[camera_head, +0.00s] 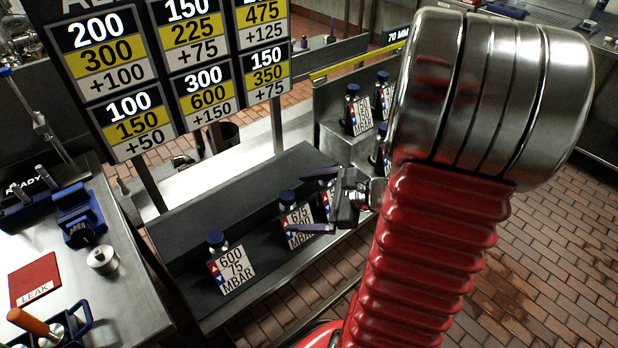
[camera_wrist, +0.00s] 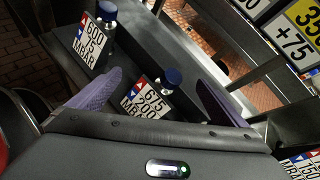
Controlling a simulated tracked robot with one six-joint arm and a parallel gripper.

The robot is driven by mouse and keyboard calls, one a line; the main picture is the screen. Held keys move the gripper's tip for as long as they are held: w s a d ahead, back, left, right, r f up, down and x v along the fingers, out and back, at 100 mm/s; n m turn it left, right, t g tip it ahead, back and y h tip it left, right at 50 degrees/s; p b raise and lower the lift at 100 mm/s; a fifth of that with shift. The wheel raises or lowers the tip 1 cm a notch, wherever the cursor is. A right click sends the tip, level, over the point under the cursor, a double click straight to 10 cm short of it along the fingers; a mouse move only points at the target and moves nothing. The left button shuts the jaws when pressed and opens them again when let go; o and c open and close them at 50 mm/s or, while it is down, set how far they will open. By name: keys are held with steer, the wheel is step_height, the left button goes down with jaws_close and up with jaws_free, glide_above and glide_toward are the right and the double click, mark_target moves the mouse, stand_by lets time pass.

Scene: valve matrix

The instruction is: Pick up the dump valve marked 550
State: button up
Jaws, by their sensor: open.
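Several dump valves with dark blue caps and white tags stand on the dark lower shelf. The leftmost valve (camera_head: 230,265) is marked 600 over 75 MBAR; it also shows in the wrist view (camera_wrist: 93,40). The valve marked 675 (camera_head: 298,222) stands right of it; in the wrist view it (camera_wrist: 150,97) appears between my finger tips. A further valve (camera_head: 326,198) is mostly hidden behind my gripper. My gripper (camera_head: 312,201) is open with purple fingers, empty, reaching over the shelf. I cannot clearly read 550 on any tag.
A higher step at the back right carries more valves, one (camera_head: 360,112) with an unclear tag. A number board (camera_head: 180,60) on posts stands behind the shelf. A bench at left holds a red LEAK mat (camera_head: 34,279) and blue fixtures.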

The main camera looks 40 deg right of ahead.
mark_target(323, 184)
steer(key=s+d+f+m+t+h, duration=0.1)
steer(key=s+d+f+m+h, duration=0.1)
steer(key=d+m, duration=0.2)
steer(key=s+d+f+m+t+h, duration=0.2)
steer(key=d+m, duration=0.3)
steer(key=d, duration=0.5)
steer(key=shift+f+m+h, duration=0.3)
steer(key=shift+f+h, duration=0.25)
steer(key=shift+h, duration=0.15)
steer(key=shift+x, duration=4.3)
steer(key=shift+w+a, duration=0.15)
steer(key=shift+x, duration=2.5)
steer(key=shift+c, duration=0.4)
steer(key=shift+r, duration=0.1)
steer(key=c, duration=1.4)
